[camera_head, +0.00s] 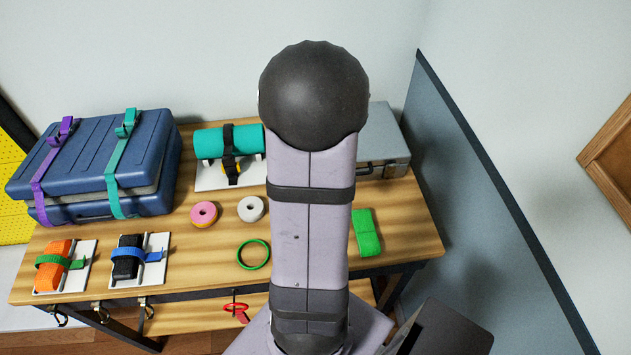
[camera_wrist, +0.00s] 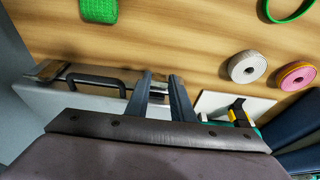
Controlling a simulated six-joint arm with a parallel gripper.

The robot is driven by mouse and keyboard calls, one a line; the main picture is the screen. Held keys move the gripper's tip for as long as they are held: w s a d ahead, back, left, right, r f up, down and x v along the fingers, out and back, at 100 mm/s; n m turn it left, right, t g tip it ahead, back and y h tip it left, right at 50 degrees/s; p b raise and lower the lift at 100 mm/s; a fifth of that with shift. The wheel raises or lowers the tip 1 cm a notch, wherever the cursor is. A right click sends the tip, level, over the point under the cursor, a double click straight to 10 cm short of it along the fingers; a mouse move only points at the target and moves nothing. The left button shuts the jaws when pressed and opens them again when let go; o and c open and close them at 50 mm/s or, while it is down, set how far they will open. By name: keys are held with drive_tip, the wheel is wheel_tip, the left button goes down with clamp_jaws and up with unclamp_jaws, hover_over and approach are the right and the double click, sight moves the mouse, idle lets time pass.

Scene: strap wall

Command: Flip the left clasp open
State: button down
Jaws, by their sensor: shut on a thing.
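A grey case (camera_head: 388,135) stands at the back right of the table, partly behind my arm. In the wrist view the case (camera_wrist: 75,102) shows with its dark handle (camera_wrist: 97,80) and a metal clasp (camera_wrist: 48,70) at the picture's left end, which is the case's right clasp. My gripper (camera_wrist: 161,77) is at the other side of the handle, at the place of the left clasp. Its two fingers are close together and shut on the left clasp, which they mostly hide. Whether this clasp is tilted up cannot be told. My arm hides the gripper in the head view.
A teal roll (camera_head: 222,141) strapped on a white board is left of the case. A green strap bundle (camera_head: 366,232), a white roll (camera_head: 251,209), a pink roll (camera_head: 204,214) and a green ring (camera_head: 253,254) lie in front. A blue case (camera_head: 85,170) fills the left. A partition (camera_head: 480,200) stands at right.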

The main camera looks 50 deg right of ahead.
drive_tip(key=s+a+f+b, duration=0.1)
drive_tip(key=s+a+f, duration=0.1)
drive_tip(key=shift+f, duration=0.3)
drive_tip(key=shift+s+a+f+b, duration=0.2)
drive_tip(key=shift+a+f+b, duration=0.05)
drive_tip(key=shift+f+b, duration=0.3)
drive_tip(key=shift+s+a+f+b, duration=0.25)
drive_tip(key=shift+f+b, duration=0.15)
drive_tip(key=shift+b, duration=0.15)
drive_tip(key=shift+s+a+f+b, duration=0.2)
drive_tip(key=shift+f+b, duration=0.3)
drive_tip(key=shift+b, duration=0.05)
drive_tip(key=shift+a+f, duration=0.1)
drive_tip(key=c, duration=1.5)
unclamp_jaws()
drive_tip(key=shift+d, duration=0.2)
drive_tip(key=shift+r, duration=0.25)
drive_tip(key=shift+r, duration=0.25)
drive_tip(key=shift+v, duration=3.3)
